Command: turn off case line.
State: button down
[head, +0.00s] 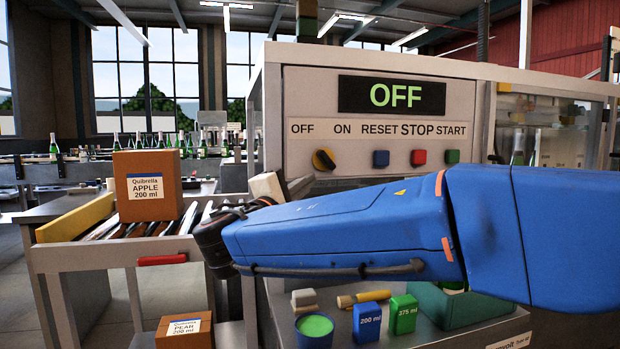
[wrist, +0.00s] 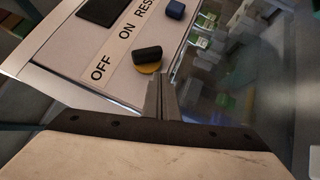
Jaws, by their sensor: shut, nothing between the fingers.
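The control panel (head: 300,95) has a black display (head: 391,95) reading OFF in green letters. Below the label strip is a black rotary knob on a yellow disc (head: 324,159), under the OFF and ON labels. In the wrist view the knob (wrist: 147,53) is just beyond my fingertips. A blue button (head: 381,158), a red button (head: 418,157) and a green button (head: 452,156) sit to its right. My gripper (wrist: 160,82) is shut and empty, its fingertips close to the knob; I cannot tell if they touch it. In the head view my arm hides the fingertips.
A box labelled APPLE (head: 148,190) stands on the roller conveyor at left; a PEAR box (head: 184,330) is lower down. A green-filled cup (head: 314,330), a blue block (head: 367,322) and a green block (head: 403,314) stand on the shelf below my arm. Glass guarding is at right.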

jog(key=s+a+f, duration=0.4)
jog(key=s+f, duration=0.1)
jog(key=s, duration=0.3)
jog(key=shift+s+f, duration=0.15)
jog(key=shift+s, duration=0.1)
